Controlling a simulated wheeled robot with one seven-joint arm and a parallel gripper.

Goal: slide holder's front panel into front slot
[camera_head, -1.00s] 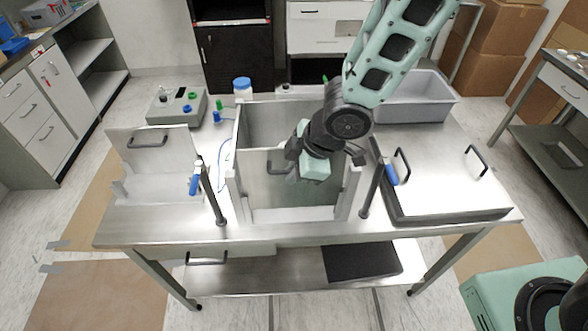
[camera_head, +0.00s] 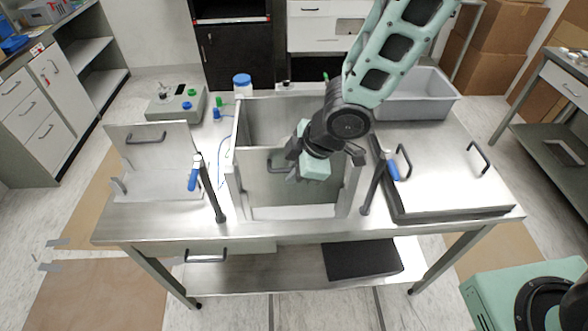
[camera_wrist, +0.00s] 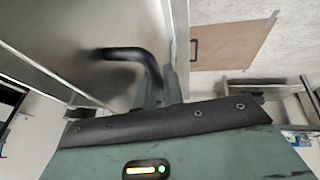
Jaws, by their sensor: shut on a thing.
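The holder (camera_head: 240,190) is an open-topped metal box standing at the middle of the steel table, with an upright post at each side of its front. The front panel (camera_head: 262,188) is a grey metal plate with a dark handle, standing roughly upright between the front posts. A pale strip shows below its lower edge. My gripper (camera_head: 291,168) is shut on the handle, which also shows in the wrist view (camera_wrist: 128,54) beside the panel's metal face (camera_wrist: 75,40).
Blue-handled clamps stand left (camera_head: 208,190) and right (camera_head: 377,187) of the holder. A handled plate (camera_head: 165,165) stands at left; a flat lid with two handles (camera_head: 445,175) lies at right. A grey bin (camera_head: 415,100) and control box (camera_head: 175,107) are behind.

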